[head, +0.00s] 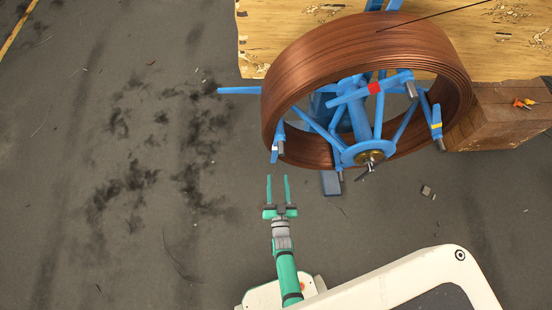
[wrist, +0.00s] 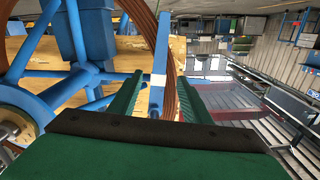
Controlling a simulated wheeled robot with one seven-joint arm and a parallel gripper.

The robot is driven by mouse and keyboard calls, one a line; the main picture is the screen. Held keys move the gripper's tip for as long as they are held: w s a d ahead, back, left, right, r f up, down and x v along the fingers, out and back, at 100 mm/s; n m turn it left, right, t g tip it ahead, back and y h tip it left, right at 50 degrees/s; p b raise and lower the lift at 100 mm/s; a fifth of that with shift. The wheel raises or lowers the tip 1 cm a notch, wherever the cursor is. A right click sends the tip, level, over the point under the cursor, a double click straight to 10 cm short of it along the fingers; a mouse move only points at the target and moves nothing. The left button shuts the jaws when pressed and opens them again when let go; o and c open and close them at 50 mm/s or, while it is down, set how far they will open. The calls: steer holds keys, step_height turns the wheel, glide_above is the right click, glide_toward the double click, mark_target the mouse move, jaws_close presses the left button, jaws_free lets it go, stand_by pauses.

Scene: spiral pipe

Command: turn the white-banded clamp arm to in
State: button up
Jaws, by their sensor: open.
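The white-banded clamp arm (head: 276,146) is a short blue bar at the left side of the blue reel, in front of the copper coil's (head: 320,62) left edge. In the wrist view the blue bar (wrist: 161,45) stands upright, with its white band (wrist: 157,80) low on it. My gripper (head: 278,178) is open and empty, just below the arm in the head view. In the wrist view its green fingers (wrist: 160,80) lie to either side of the bar's lower part. Whether the bar is between the fingers or beyond their tips, I cannot tell.
The reel's hub (head: 369,157) and spokes are right of my gripper. A red-banded arm (head: 375,88) and a yellow-banded arm (head: 436,124) sit on other spokes. A wooden board (head: 500,40) and a wood block (head: 500,120) lie behind and right. The floor at left is clear.

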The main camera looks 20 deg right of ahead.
mark_target(275, 154)
steer(key=x, duration=1)
steer(key=shift+w+f, duration=0.1)
steer(key=shift+w, duration=0.2)
steer(key=shift+c, duration=0.6)
jaws_close()
